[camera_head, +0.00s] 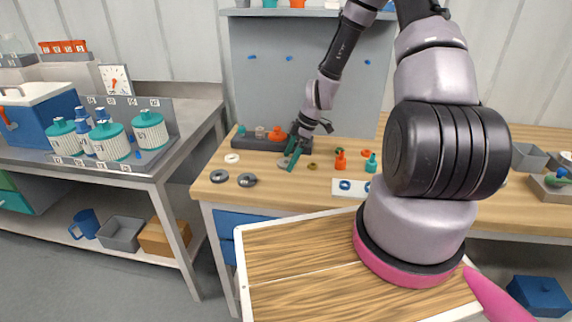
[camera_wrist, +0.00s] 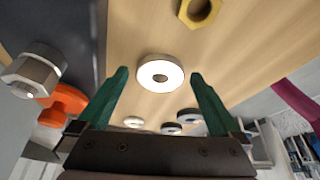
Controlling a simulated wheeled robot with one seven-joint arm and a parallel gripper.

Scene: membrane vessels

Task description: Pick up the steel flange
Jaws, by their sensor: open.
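A pale, shiny ring with a round central hole, which looks like the steel flange (camera_wrist: 160,84), lies flat on the wooden bench. In the wrist view it sits between and slightly beyond the green fingertips of my gripper (camera_wrist: 159,73). The fingers are spread apart with nothing held, and clear gaps show on both sides of the ring. In the head view my gripper (camera_head: 290,160) points down over the bench, just in front of the dark tray. The flange there is partly hidden by the fingers.
A brass-coloured nut (camera_wrist: 200,10) lies near the ring. A dark tray (camera_head: 262,144) holds a steel hex bolt (camera_wrist: 32,66) and an orange part (camera_wrist: 66,100). A white ring (camera_head: 232,158) and two dark rings (camera_head: 247,180) lie to the left, with bare wood between.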

